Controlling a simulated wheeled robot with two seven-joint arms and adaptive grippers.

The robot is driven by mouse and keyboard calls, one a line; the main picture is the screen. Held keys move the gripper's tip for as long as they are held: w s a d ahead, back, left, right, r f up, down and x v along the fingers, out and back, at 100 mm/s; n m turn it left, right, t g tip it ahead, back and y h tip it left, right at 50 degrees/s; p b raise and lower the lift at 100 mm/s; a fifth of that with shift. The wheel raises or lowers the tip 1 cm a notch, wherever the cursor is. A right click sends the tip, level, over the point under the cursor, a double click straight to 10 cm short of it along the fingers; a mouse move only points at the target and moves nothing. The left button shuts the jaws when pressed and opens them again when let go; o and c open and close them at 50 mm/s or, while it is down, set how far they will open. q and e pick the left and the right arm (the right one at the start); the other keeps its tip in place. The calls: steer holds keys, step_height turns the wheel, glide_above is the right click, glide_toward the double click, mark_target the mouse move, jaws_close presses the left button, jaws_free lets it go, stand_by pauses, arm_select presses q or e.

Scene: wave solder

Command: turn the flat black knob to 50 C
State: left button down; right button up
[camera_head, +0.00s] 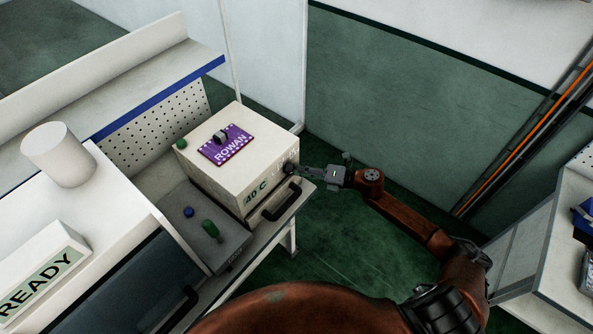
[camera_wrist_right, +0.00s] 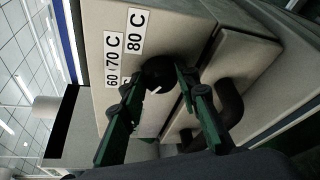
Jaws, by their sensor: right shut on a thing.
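The flat black knob (camera_head: 288,168) sits on the front of a cream box (camera_head: 210,165), near its right edge. The wrist view shows the knob (camera_wrist_right: 159,73) as a round black disc with a white pointer line, beside labels (camera_wrist_right: 124,47) reading 60, 70 C and 80 C. My left gripper is not in view.
A black drawer-like handle (camera_head: 281,202) sits just below the knob. A purple ROWAN plate (camera_head: 226,145) lies on the box top. Open green floor lies right of the bench.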

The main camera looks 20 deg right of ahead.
steer(key=o, duration=1.2)
steer(key=shift+c, duration=0.2)
steer(key=v, duration=1.2)
